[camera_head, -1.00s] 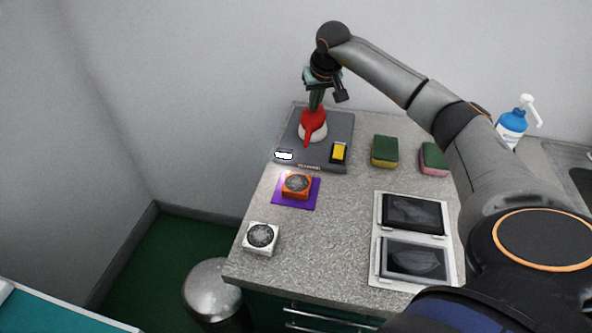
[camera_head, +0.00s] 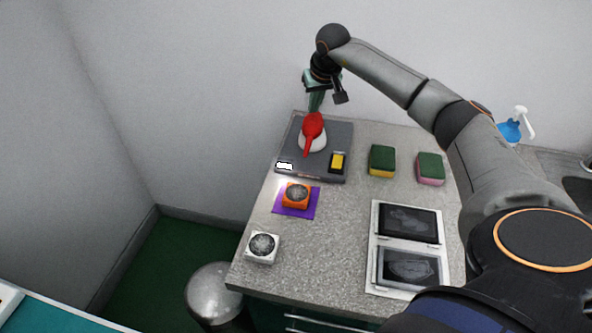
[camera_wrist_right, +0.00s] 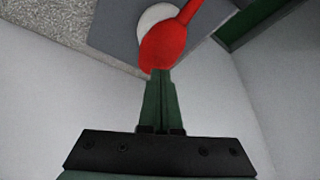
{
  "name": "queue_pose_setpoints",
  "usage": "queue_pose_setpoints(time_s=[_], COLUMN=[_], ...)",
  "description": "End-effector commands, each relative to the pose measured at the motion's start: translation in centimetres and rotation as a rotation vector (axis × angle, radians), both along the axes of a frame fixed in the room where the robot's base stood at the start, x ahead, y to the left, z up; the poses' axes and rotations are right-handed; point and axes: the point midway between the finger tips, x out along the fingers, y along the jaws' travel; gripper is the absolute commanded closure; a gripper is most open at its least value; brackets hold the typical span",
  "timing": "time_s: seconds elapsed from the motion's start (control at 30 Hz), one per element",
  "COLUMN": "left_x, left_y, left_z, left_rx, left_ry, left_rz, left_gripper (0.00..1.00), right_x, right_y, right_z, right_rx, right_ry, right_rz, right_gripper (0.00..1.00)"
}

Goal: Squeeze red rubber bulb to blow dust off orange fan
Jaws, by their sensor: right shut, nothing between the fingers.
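The red rubber bulb (camera_head: 312,128) rests on a white round base on a dark grey board, its red nozzle pointing toward the orange fan. The orange fan (camera_head: 296,195) sits on a purple mat (camera_head: 280,207), with a greyish face. My right gripper (camera_head: 315,108) is above the bulb, at its far end. In the right wrist view its green fingers (camera_wrist_right: 161,75) are together, with the tips at the edge of the bulb (camera_wrist_right: 163,47); nothing is held between them. Whether the tips touch the bulb I cannot tell. My left gripper is not in view.
The dark board (camera_head: 322,172) also carries a yellow switch (camera_head: 338,161). A white fan (camera_head: 262,246) stands near the front left. Two sponges (camera_head: 382,158) (camera_head: 430,168) and a white tray with dark panels (camera_head: 374,262) lie right. A blue bottle (camera_head: 509,131) stands behind my arm.

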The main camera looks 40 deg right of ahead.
Motion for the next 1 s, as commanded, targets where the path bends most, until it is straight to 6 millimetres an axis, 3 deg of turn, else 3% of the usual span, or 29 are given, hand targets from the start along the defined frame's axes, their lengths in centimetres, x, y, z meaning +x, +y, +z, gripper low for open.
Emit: queue_pose_setpoints(time_s=[0.37,1.0], left_x=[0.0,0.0], left_y=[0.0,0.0], left_z=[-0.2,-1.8], left_rx=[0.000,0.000], left_ry=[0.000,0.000], left_rz=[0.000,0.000], left_gripper=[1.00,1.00], right_x=[0.0,0.0], right_y=[0.0,0.0], right_z=[-0.2,-3.5], right_rx=[0.000,-0.001], right_ry=[-0.001,0.003], right_rz=[0.000,-0.001], right_gripper=[1.00,1.00])
